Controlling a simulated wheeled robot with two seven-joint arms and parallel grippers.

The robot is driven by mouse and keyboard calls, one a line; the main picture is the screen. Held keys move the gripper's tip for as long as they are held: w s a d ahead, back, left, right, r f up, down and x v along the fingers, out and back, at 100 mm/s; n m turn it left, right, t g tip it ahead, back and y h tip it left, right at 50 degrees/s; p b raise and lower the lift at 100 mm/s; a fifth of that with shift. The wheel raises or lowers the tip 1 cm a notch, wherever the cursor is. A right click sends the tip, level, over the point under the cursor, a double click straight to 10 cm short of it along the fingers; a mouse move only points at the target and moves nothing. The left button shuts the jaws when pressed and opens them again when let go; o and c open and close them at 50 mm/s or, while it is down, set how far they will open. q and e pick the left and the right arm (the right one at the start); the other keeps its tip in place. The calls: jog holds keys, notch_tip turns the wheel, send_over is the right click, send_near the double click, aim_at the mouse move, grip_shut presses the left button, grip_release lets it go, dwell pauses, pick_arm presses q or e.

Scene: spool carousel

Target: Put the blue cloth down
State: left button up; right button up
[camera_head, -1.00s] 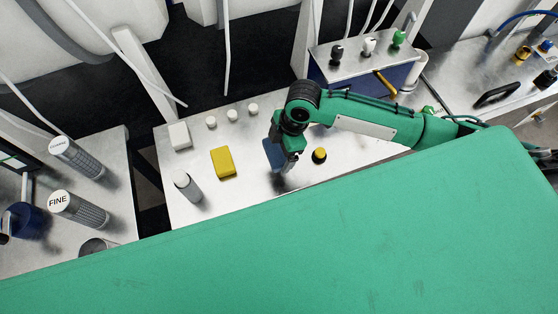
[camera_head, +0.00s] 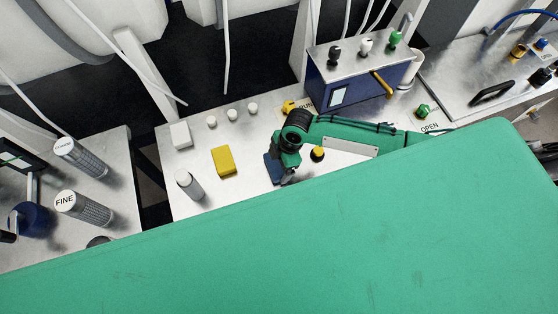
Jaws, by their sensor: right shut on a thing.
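The blue cloth (camera_head: 272,167) shows as a small dark blue piece at the left side of my right gripper (camera_head: 284,179), over the middle of the metal table (camera_head: 236,191). My right gripper points down and is shut on the cloth. The arm and wrist hide part of the cloth. I cannot tell whether its lower edge touches the table. My left gripper is not in view.
A yellow block (camera_head: 223,160) and a white-grey bottle (camera_head: 188,184) stand left of the cloth. A black-and-yellow knob (camera_head: 317,153) is close on its right. A blue box (camera_head: 357,88) with knobs stands behind. My green body covers the foreground.

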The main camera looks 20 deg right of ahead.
jog(key=o, duration=0.6)
jog(key=shift+f, duration=0.1)
jog(key=shift+r, duration=0.2)
jog(key=shift+d+r, duration=0.15)
jog(key=shift+r, duration=0.15)
jog(key=b+v, duration=0.3)
jog(key=v, duration=0.8)
jog(key=shift+r, duration=0.15)
